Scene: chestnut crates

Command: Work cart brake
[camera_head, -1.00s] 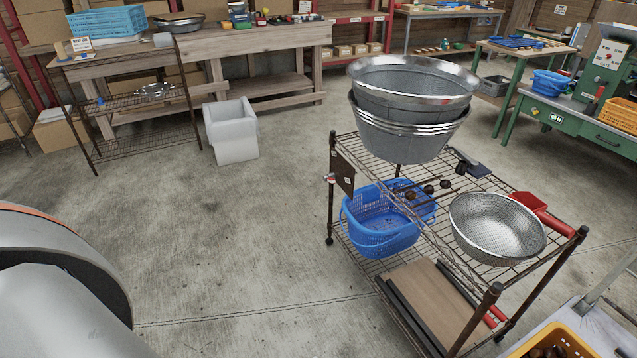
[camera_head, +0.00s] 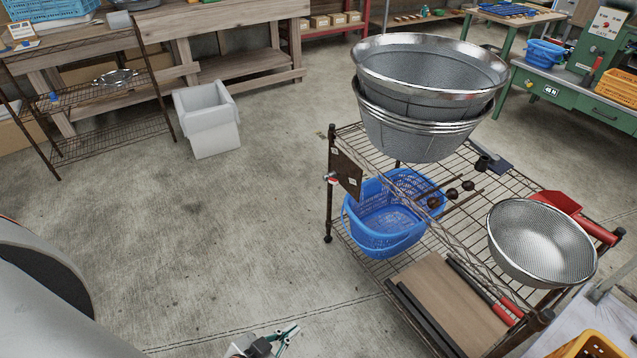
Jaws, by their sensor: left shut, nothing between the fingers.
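The cart (camera_head: 331,215) is a dark wire-shelf trolley on the right, with metal posts. A dark plate (camera_head: 346,172) is fixed at its left side, with a small red-and-white part (camera_head: 331,178) beside it on the post. I cannot tell whether this part is the brake or how it is set. My left gripper (camera_head: 286,338) shows at the bottom edge, shut and empty, low in the picture and apart from the cart. My right gripper is not in view.
The cart carries stacked metal tubs (camera_head: 425,90), a mesh bowl (camera_head: 540,240), a red scoop (camera_head: 557,203) and a blue basket (camera_head: 390,215). A white bin (camera_head: 212,135) stands behind on the left. Concrete floor left of the cart is clear.

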